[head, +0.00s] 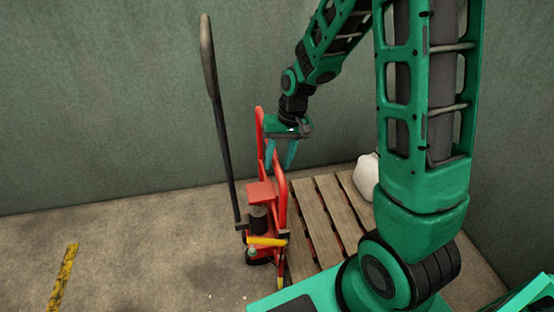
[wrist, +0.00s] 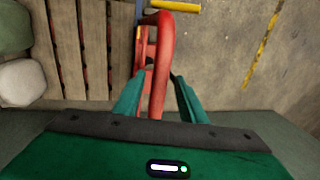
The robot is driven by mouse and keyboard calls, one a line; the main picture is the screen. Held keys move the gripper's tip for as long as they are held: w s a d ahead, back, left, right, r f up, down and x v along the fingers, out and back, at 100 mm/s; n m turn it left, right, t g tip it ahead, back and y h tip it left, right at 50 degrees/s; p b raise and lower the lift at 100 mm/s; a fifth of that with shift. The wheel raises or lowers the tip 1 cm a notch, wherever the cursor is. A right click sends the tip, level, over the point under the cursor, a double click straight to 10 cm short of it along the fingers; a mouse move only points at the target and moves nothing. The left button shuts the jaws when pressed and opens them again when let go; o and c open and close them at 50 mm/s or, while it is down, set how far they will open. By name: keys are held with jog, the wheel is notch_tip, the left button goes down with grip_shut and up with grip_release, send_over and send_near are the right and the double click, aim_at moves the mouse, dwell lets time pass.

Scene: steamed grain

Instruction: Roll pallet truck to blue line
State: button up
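The red pallet truck (head: 262,192) stands on the floor in the head view, with a long dark handle (head: 220,120) rising at its left. Its forks are partly hidden under a wooden pallet (head: 322,212). My gripper (head: 280,160) is open over the truck's red upright frame. In the wrist view the red tubular frame (wrist: 160,65) runs between my two open fingers (wrist: 157,98), with a gap on each side. I cannot tell the depth between fingers and tube. No blue line shows in either view.
A pale rounded sack (head: 366,178) sits on the pallet's far right; a greenish one (wrist: 14,26) shows beside it in the wrist view. A worn yellow line (head: 63,278) marks the floor at left. Green walls (head: 110,100) close the back and right. Floor left of the truck is clear.

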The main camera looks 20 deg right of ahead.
grip_shut()
jog(key=shift+s+d, duration=0.1)
jog(key=shift+d, duration=0.75)
jog(key=shift+o, duration=0.7)
grip_release()
jog(key=shift+a, duration=0.2)
jog(key=shift+r, duration=0.1)
notch_tip(320, 180, up, 10)
jog(key=d, duration=0.2)
jog(key=shift+r, duration=0.15)
jog(key=shift+s, duration=0.1)
